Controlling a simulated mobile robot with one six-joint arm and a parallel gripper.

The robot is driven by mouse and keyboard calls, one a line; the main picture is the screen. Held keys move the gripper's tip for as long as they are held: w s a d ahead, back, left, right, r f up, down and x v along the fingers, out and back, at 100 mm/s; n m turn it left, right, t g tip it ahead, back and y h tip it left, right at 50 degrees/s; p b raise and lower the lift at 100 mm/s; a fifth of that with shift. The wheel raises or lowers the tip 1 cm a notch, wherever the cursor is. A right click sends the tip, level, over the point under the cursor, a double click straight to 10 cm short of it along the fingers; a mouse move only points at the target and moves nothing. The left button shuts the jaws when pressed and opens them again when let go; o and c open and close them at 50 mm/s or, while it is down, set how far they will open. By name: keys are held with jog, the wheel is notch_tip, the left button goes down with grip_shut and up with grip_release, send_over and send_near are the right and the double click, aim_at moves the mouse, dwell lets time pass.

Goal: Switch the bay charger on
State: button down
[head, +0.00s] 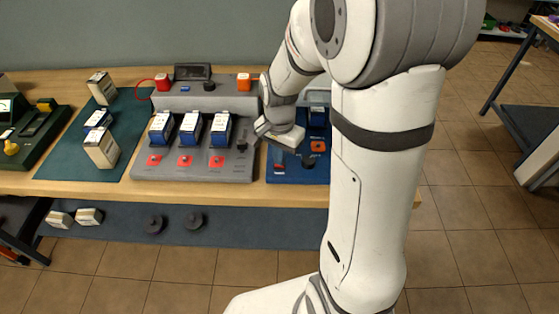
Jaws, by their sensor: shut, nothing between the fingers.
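The bay charger (195,168) is a grey unit on the wooden bench, with several bays. Three blue and white batteries (191,128) stand in its bays, each with a red square in front. A small black control (242,146) sits at its right end. Its raised back carries a dark display (192,72), a red part, a small blue part, a dark knob (209,86) and an orange part (244,82). My gripper (261,131) is shut and empty, beside the charger's right end; its fingertips are small and partly hidden. Whether it touches anything cannot be told.
A blue unit (283,176) with an orange part stands right of the charger, partly behind my arm. A green mat (128,125) with several pale boxes lies left. A dark green unit (45,133) is at far left. A lower shelf (255,222) holds boxes and dark discs. Floor is open at right.

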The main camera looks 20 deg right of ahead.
jog(key=shift+f, duration=0.25)
jog(key=shift+r, duration=0.1)
jog(key=shift+r+p, duration=2.55)
jog(key=shift+r, duration=0.95)
jog(key=shift+f, duration=0.1)
